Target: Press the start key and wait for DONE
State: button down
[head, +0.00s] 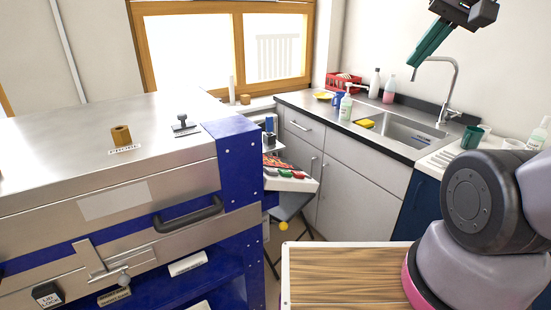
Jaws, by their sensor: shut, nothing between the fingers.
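The kiln (75,175) fills the left side of the head view, a steel and blue body with its lid down. A black handle (188,215) is on its front. A black box marked LID LOCK (47,294) is at the lower left. I cannot make out a start key or a display reading DONE in this view. My gripper (414,66) is at the upper right, high in front of the wall above the sink in the picture, well apart from the kiln. Its teal fingers are shut and empty, pointing down and left.
A small side table (290,183) with coloured items stands beyond the kiln. A counter with a sink (405,128), bottles and a red basket (344,82) runs behind. A wooden top (345,275) is in front.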

aim_at(284, 173)
jog(key=k+j, duration=0.25)
jog(key=k, duration=0.25)
jog(key=k+j+u, duration=0.1)
jog(key=k+j, duration=0.15)
jog(key=k, duration=0.25)
jog(key=k+j, duration=0.25)
jog(key=k, duration=0.25)
jog(key=i+l, duration=0.1)
jog(key=i, duration=0.3)
jog(key=i+l, duration=0.1)
jog(key=i, duration=0.3)
jog(key=k+j, duration=0.1)
jog(key=k, duration=0.3)
jog(key=k+j, duration=0.1)
jog(key=k, duration=0.3)
jog(key=i+l, duration=0.1)
jog(key=i, duration=0.3)
jog(key=i+l, duration=0.1)
jog(key=i, duration=0.3)
